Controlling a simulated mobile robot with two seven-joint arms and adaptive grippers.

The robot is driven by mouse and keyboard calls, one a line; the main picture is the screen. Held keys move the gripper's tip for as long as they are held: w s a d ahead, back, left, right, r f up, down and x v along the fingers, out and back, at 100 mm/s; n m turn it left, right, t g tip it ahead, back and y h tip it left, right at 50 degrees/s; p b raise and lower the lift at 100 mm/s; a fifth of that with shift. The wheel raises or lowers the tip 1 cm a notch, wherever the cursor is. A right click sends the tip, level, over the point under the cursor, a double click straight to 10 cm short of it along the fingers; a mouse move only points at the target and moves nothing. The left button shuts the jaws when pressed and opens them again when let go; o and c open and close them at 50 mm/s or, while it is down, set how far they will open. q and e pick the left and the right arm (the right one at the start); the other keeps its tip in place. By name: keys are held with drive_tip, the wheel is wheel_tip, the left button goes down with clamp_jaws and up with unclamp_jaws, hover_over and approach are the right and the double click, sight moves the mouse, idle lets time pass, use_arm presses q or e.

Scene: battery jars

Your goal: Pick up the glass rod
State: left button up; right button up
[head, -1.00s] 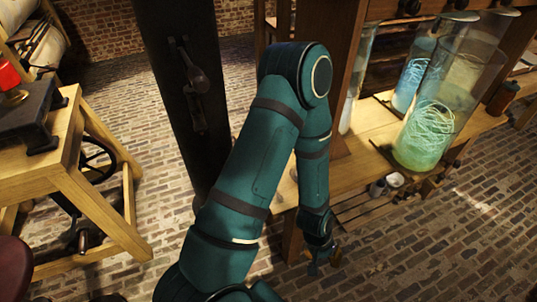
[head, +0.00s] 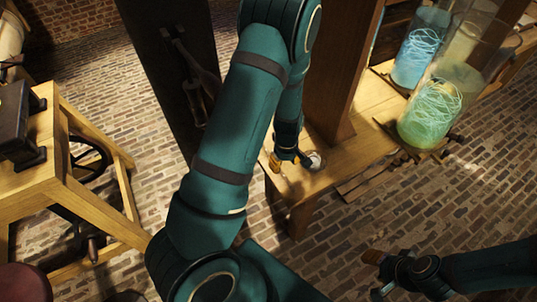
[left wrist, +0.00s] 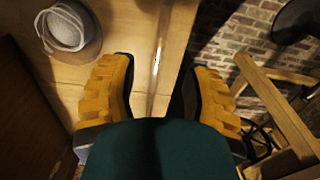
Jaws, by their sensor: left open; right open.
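The glass rod (left wrist: 157,60) shows in the left wrist view as a thin, pale, nearly clear line with a bright glint, lying on the wooden bench top near its edge. I cannot make it out in the head view. My left gripper (head: 288,160) is over the near end of the bench. In the left wrist view its yellow finger pads (left wrist: 160,68) are open and empty, with the rod showing between them. How high they are above the rod is hard to tell. My right gripper (head: 376,273) is open and empty over the brick floor at lower right.
A dark wooden post rises behind. Tall glass jars (head: 432,115) stand further right. A wooden stand (head: 85,200) is at left.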

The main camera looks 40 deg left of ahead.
sight(284, 175)
use_arm(q)
drive_tip(key=shift+f+b, duration=0.35)
drive_tip(key=shift+f, duration=1.35)
wheel_tip(284, 175, down, 4)
drive_tip(key=shift+d+b, duration=0.1)
drive_tip(key=shift+b, duration=0.45)
drive_tip(key=shift+s, duration=0.1)
clamp_jaws()
